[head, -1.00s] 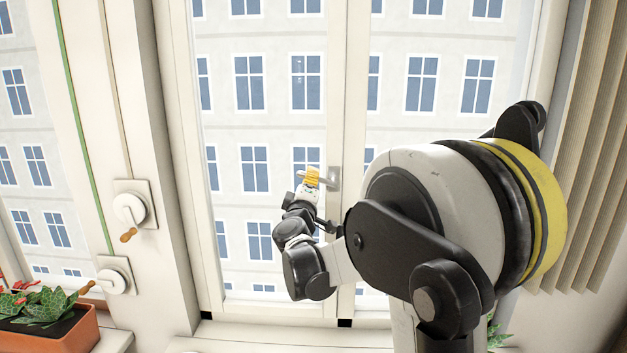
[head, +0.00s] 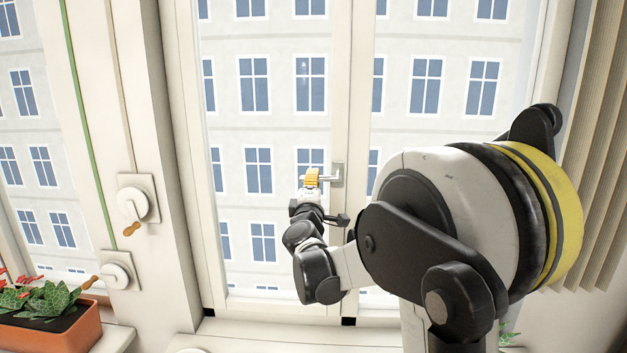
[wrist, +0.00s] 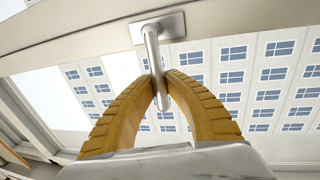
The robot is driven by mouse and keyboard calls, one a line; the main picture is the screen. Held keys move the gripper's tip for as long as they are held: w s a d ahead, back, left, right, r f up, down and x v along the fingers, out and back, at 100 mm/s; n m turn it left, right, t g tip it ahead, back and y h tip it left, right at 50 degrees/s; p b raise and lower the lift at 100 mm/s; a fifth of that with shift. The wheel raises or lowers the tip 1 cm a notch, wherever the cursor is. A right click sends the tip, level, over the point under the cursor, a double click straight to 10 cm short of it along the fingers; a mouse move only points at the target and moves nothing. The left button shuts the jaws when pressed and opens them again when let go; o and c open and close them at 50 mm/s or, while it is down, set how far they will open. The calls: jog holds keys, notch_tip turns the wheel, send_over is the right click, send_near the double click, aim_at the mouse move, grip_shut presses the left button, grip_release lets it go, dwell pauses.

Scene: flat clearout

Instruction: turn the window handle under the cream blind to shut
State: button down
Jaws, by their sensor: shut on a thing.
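The window handle (head: 337,174) is a grey metal plate on the middle frame post, with a lever reaching left and slightly down from it. In the wrist view the plate (wrist: 157,28) is at the top and the lever (wrist: 152,52) runs down between my fingers. My gripper (head: 312,178) has yellow ribbed fingers, shut on the lever near its free end. The fingers also show in the wrist view (wrist: 160,88), one on each side of the lever. No blind shows above this window in the head view.
Two round crank winders (head: 132,205) (head: 116,275) sit on the left post, with a green cord (head: 82,130) above. A planter (head: 50,332) stands at lower left. Beige vertical folds (head: 590,150) hang at right. My arm covers the right pane's lower part.

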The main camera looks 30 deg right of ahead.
jog(key=shift+f, duration=0.1)
jog(key=c, duration=1.4)
grip_release()
jog(key=v, duration=1.2)
